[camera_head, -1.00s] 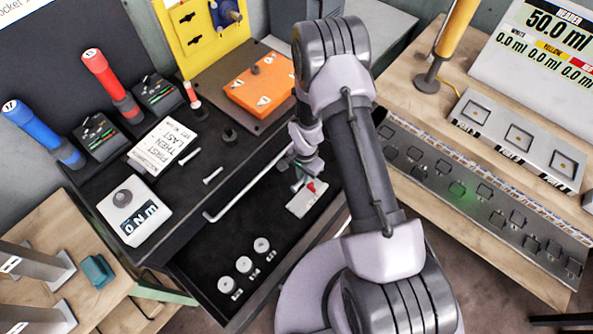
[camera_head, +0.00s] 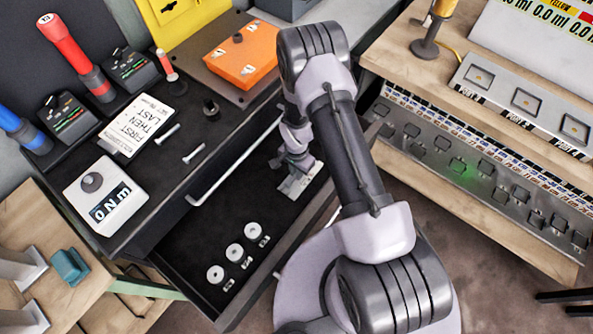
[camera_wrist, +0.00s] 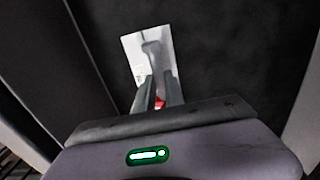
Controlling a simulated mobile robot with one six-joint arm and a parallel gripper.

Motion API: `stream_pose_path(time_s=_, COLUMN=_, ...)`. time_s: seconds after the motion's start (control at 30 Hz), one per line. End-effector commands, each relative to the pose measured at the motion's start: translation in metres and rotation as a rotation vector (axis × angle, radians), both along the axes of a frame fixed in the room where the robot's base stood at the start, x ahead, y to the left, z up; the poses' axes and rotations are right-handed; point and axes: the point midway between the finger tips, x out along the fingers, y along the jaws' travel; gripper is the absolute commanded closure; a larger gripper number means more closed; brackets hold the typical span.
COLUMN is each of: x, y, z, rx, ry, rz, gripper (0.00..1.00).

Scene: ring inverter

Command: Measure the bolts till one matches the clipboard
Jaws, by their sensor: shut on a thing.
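Two silver bolts, one (camera_head: 167,134) and another (camera_head: 199,153), lie on the dark bench top in the head view. A clipboard (camera_head: 139,124) with a white sheet lies beside them, its large print reading "FIRST THEN LAST". My gripper (camera_head: 297,171) is low in the open drawer, over a pale plate (camera_head: 310,182). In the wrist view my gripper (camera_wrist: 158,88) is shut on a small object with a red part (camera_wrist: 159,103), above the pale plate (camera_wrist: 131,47). The object is mostly hidden by the fingers, so I cannot tell what it is.
The open drawer (camera_head: 185,255) also holds several white discs (camera_head: 233,252) with small labels. A meter reading "0 N m" (camera_head: 105,197), torque tools (camera_head: 75,55) and an orange block (camera_head: 240,58) stand on the bench. A panel (camera_head: 490,180) with a green light is at right.

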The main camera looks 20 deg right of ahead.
Motion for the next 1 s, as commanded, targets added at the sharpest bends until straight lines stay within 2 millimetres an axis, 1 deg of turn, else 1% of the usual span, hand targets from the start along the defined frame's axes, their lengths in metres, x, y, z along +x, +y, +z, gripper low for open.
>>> stream_pose_path(time_s=0.03, x=0.000, y=0.000, z=-0.005, rx=0.000, ry=0.000, rz=0.000, gripper=1.00)
stream_pose_path(time_s=0.1, x=0.000, y=0.000, z=-0.007, rx=0.000, ry=0.000, rz=0.000, gripper=1.00)
stream_pose_path(time_s=0.37, x=0.000, y=0.000, z=-0.006, rx=0.000, ry=0.000, rz=0.000, gripper=1.00)
stream_pose_path(time_s=0.4, x=0.000, y=0.000, z=-0.006, rx=0.000, ry=0.000, rz=0.000, gripper=0.84)
stream_pose_path(time_s=0.47, x=0.000, y=0.000, z=-0.006, rx=0.000, ry=0.000, rz=0.000, gripper=0.72)
stream_pose_path(time_s=0.5, x=0.000, y=0.000, z=-0.006, rx=0.000, ry=0.000, rz=0.000, gripper=0.65)
stream_pose_path(time_s=0.53, x=0.000, y=0.000, z=-0.006, rx=0.000, ry=0.000, rz=0.000, gripper=0.61)
stream_pose_path(time_s=0.83, x=0.000, y=0.000, z=-0.005, rx=0.000, ry=0.000, rz=0.000, gripper=0.61)
stream_pose_path(time_s=0.93, x=0.000, y=0.000, z=0.009, rx=0.000, ry=-0.001, rz=0.000, gripper=0.61)
stream_pose_path(time_s=0.97, x=0.001, y=0.000, z=0.015, rx=0.000, ry=-0.002, rz=0.000, gripper=0.61)
stream_pose_path(time_s=1.0, x=0.001, y=0.000, z=0.027, rx=0.000, ry=-0.003, rz=0.000, gripper=0.61)
